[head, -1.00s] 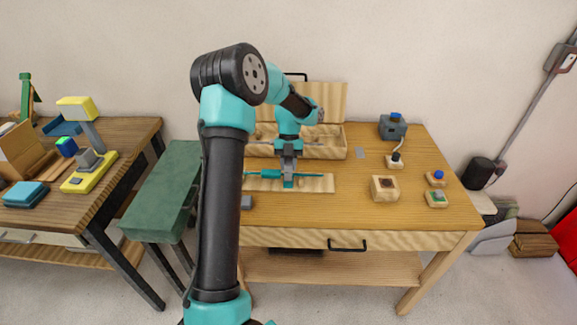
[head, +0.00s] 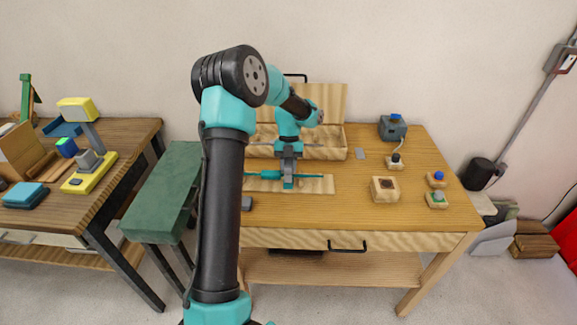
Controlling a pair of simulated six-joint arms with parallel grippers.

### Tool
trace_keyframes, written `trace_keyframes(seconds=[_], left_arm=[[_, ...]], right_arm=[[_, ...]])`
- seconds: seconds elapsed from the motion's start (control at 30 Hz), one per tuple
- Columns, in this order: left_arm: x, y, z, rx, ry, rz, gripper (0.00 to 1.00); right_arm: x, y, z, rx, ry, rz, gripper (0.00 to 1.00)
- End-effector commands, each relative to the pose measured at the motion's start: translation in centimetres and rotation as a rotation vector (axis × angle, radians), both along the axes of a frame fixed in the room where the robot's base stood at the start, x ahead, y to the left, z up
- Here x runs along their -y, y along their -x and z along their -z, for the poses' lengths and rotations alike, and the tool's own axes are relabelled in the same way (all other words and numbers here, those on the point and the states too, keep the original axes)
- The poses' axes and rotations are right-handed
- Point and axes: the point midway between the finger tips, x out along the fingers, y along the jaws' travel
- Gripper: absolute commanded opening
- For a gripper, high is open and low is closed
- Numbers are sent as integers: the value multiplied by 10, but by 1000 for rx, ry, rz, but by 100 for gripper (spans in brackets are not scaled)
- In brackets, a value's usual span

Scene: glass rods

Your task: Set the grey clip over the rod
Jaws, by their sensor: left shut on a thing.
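The teal rod (head: 313,177) lies left to right across a pale wooden board (head: 325,186) on the table. My left gripper (head: 288,181) points down onto the middle of the rod from above. It is shut on a small grey piece, which I take to be the grey clip; the clip is hard to tell apart from the grey fingers. Whether the clip sits around the rod or only touches its top cannot be told at this size. My right gripper is not in view.
An open wooden box (head: 330,152) stands behind the board. A small grey block (head: 246,203) lies at the table's left front. The front middle is clear.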

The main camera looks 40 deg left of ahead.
Motion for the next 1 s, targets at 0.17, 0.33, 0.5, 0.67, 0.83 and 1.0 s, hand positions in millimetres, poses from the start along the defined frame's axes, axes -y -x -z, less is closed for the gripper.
trace_keyframes(seconds=[0.17, 0.33, 0.5, 0.67, 0.83, 1.0], left_arm=[[0, 0, 3, -1, 1, 0, 6], [0, 0, 6, 0, 0, 0, 6], [0, 0, 8, 0, 0, 0, 6], [0, 0, 11, 0, 0, 0, 6], [0, 0, 12, 0, 0, 0, 6], [0, 0, 10, 0, 0, 0, 6]], right_arm=[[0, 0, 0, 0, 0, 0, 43], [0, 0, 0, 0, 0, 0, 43], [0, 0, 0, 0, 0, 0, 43], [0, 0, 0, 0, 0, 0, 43], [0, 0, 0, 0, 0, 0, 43], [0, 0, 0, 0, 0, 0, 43]])
